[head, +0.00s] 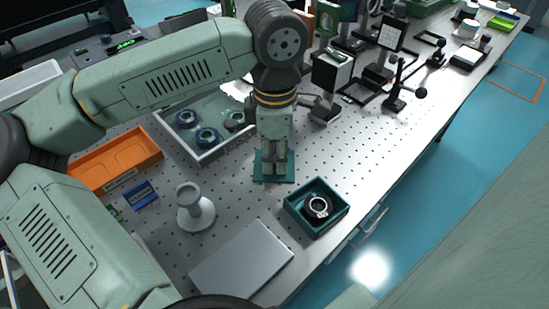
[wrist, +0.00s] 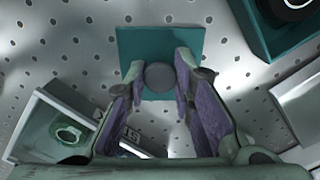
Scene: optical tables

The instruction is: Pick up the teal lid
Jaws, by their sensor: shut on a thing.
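The teal lid (wrist: 133,45) is a flat square plate with a round grey knob (wrist: 160,76) at its middle. In the head view the lid (head: 262,177) shows at the lower end of my arm, over the perforated table top. My gripper (wrist: 160,78) is shut on the lid's knob, with one finger on each side of it. In the head view my gripper (head: 274,172) points straight down and hides the knob and part of the lid. I cannot tell whether the lid touches the table or hangs just above it.
An open teal box (head: 293,211) holding a dark ringed part (head: 318,206) stands right of the lid, near the table edge. A grey tray (head: 205,158) with several dark round parts is to the left. A pedestal (head: 196,214), an orange tray (head: 130,152) and a flat silver plate (head: 241,262) stand nearby.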

